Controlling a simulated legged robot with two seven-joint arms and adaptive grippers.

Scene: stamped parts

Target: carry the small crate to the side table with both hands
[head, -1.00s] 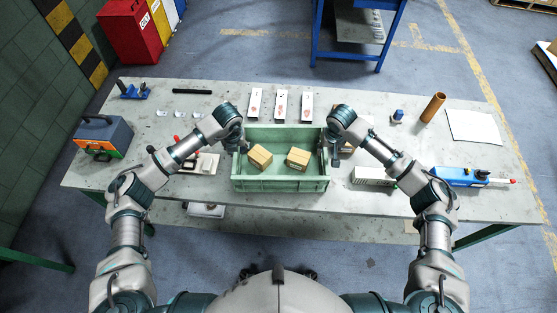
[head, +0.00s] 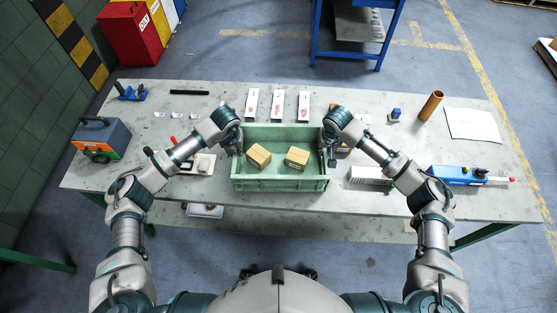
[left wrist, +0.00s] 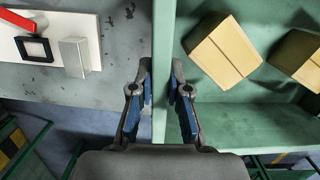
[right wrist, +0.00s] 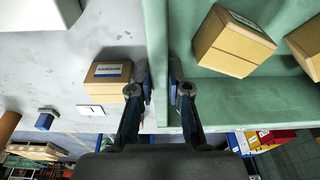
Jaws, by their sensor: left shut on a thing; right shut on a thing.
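The small crate (head: 281,184) is green and open-topped, at the front middle of the grey work table (head: 400,205). Two cardboard boxes lie in it, a left one (head: 258,156) and a right one (head: 297,157). My left gripper (head: 236,150) is shut on the crate's left wall; in the left wrist view its fingers (left wrist: 161,95) straddle the wall. My right gripper (head: 329,152) is shut on the right wall, which also shows between its fingers in the right wrist view (right wrist: 161,90). Whether the crate touches the table I cannot tell.
A blue-framed table (head: 360,28) stands beyond the work table. A toolbox (head: 100,138) is at the left, a blue tool (head: 460,175) and a brown tube (head: 431,106) at the right. Another cardboard box (right wrist: 108,82) sits just outside the crate's right wall.

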